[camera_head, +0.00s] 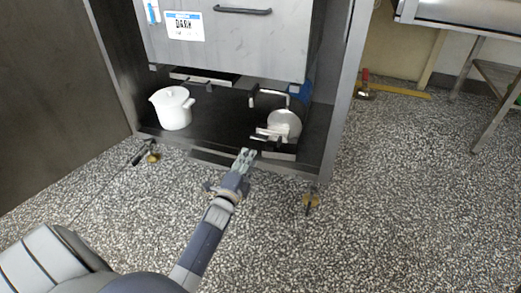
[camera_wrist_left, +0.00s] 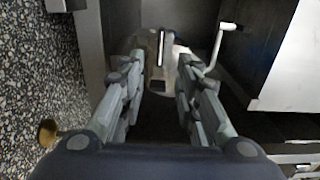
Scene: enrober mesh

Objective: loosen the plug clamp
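A round silver plug fitting (camera_head: 285,124) with a clamp (camera_head: 267,133) at its front sits at the right of the low black shelf, under the grey tank. In the left wrist view the clamp (camera_wrist_left: 168,58) shows as a pale metal piece just beyond and between my fingertips. My left gripper (camera_head: 246,156) reaches in from below and points at the clamp from the front left. In the left wrist view the left gripper (camera_wrist_left: 160,80) is open, with nothing visible held between its fingers. I cannot tell whether a fingertip touches the clamp. My right gripper is not in view.
A bent white handle (camera_wrist_left: 222,45) stands beside the clamp; a handle (camera_head: 270,93) also shows behind the fitting. A white jug (camera_head: 173,108) stands on the shelf's left. The grey tank (camera_head: 235,45) labelled DARK hangs above. A frame post (camera_head: 340,100) bounds the right side.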

